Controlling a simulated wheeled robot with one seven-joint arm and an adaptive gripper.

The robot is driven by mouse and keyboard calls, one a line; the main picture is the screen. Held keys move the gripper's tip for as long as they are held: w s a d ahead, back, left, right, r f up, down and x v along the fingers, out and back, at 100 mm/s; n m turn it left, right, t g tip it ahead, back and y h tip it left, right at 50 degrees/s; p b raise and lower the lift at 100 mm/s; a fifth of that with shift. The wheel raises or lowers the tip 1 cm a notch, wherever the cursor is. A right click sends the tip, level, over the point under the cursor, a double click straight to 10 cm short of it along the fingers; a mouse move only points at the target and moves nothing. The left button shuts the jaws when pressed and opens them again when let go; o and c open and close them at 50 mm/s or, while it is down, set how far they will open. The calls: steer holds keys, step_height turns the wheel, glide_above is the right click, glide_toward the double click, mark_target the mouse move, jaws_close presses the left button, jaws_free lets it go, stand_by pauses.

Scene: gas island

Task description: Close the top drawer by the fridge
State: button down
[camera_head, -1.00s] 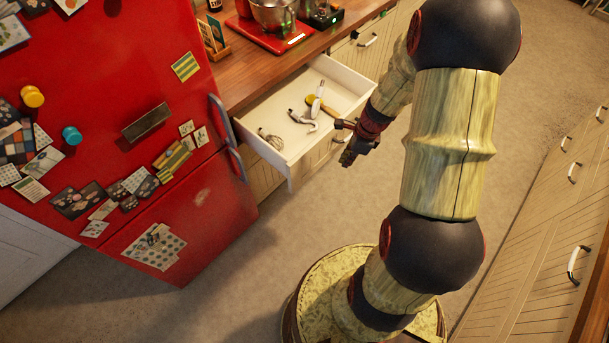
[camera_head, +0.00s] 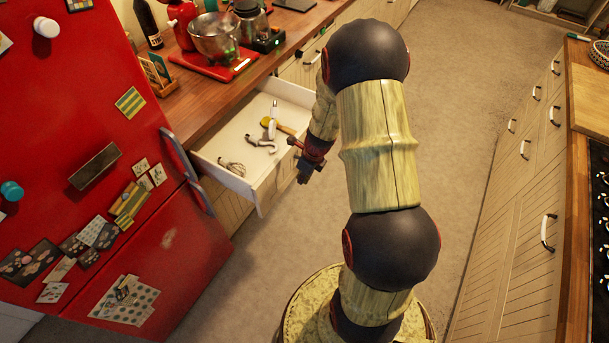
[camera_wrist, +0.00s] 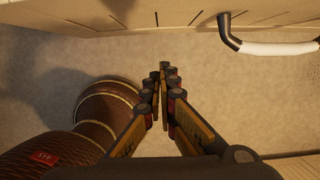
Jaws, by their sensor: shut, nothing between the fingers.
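The top drawer (camera_head: 226,179) by the red fridge (camera_head: 70,120) is pulled out from the counter, with utensils inside it. A whisk (camera_head: 232,168), a grey curved tool (camera_head: 261,143) and a yellow-ended tool (camera_head: 278,126) lie on its white bottom. My gripper (camera_head: 303,176) is just outside the drawer's front, on its right side, low and pointing down. Whether it touches the front cannot be told. In the wrist view my gripper (camera_wrist: 165,78) is shut and empty above the floor. A white bar handle with dark ends (camera_wrist: 268,48) shows at the top right there.
Another row of cabinets (camera_head: 510,220) stands at right. The floor (camera_head: 455,75) between the rows is clear.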

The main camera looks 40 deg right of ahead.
steer(key=w, duration=0.1)
steer(key=w+a+f, duration=0.1)
steer(key=w, duration=0.2)
steer(key=shift+a+f+b, duration=0.2)
steer(key=shift+a+b, duration=0.05)
steer(key=shift+b, duration=0.1)
steer(key=shift+w, duration=0.15)
